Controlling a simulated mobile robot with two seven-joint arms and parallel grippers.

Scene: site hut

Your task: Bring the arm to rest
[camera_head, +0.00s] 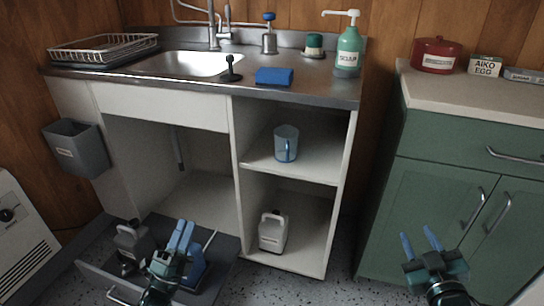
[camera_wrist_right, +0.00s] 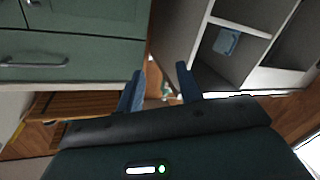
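My left gripper (camera_head: 182,226) is in front of the sink unit, over a dark grey open drawer or tray (camera_head: 96,272). Its two blue fingers point up and away and look close together; I cannot tell whether they are shut, and I see nothing clearly held. My right gripper (camera_head: 420,235) is in front of the green cabinet (camera_head: 420,185), with its blue fingers apart and nothing between them. In the right wrist view the right gripper (camera_wrist_right: 158,80) also shows its fingers apart and empty.
The drawer holds a grey bottle (camera_head: 131,240) and a blue item (camera_head: 198,266). A blue mug (camera_head: 286,143) and a white jug (camera_head: 272,230) stand on the sink unit's shelves. The cabinet handles (camera_head: 472,212) stick out near my right gripper. Speckled floor shows between the units.

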